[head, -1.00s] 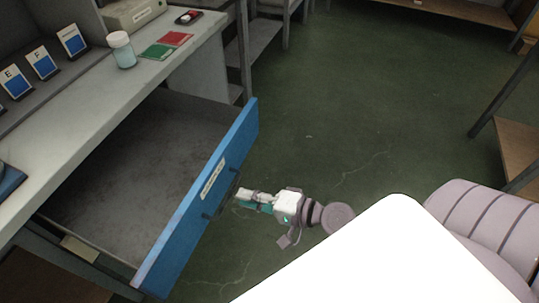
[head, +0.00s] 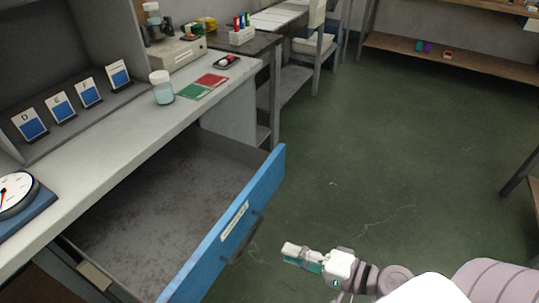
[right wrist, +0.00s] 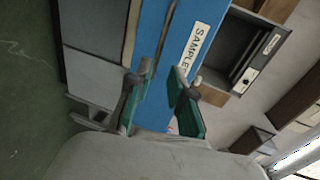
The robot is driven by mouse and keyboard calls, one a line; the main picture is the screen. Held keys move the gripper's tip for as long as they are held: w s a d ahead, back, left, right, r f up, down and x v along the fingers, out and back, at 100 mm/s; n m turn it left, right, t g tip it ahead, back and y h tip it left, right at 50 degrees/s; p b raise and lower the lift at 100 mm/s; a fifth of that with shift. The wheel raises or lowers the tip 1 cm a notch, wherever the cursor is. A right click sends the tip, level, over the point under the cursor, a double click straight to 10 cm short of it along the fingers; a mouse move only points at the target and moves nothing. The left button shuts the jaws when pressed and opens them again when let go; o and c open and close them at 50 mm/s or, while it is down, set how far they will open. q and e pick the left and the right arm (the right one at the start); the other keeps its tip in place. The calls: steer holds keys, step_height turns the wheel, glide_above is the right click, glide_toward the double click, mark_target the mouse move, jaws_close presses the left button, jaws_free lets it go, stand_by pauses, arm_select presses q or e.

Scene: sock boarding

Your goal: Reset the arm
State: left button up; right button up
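My right gripper (head: 290,254) is in the air to the right of the open drawer's blue front (head: 222,243), apart from its dark handle (head: 243,239). In the right wrist view its two green-padded fingers (right wrist: 160,98) stand apart with nothing between them. The drawer front (right wrist: 200,12) with its white "SAMPLE" label (right wrist: 194,48) shows beyond the fingers there. The drawer (head: 150,200) is pulled out under the counter and its visible inside is bare. My left gripper is in neither view.
The grey counter (head: 120,150) holds a lidded jar (head: 162,88), red (head: 212,81) and green (head: 194,92) cards, several blue-and-white lettered cards and a round dial (head: 14,193). The green floor (head: 400,140) is clear right of the drawer. A wooden shelf (head: 470,62) stands at the back.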

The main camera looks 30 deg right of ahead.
steer(key=s+f+n+g+h, duration=0.3)
steer(key=f+n, duration=0.1)
steer(key=f, duration=0.8)
steer(key=s+f+n+g+h, duration=0.3)
steer(key=s+f+n+g, duration=0.15)
steer(key=f, duration=0.85)
steer(key=s+f+n+g+h, duration=0.3)
steer(key=f+n, duration=0.2)
steer(key=f, duration=0.7)
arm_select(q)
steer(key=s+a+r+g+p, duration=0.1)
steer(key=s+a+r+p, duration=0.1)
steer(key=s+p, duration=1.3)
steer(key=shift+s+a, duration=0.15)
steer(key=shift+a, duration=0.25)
arm_select(e)
steer(key=s+d+r+g, duration=0.1)
steer(key=s+d+r, duration=0.1)
steer(key=s, duration=1.3)
steer(key=shift+d, duration=0.55)
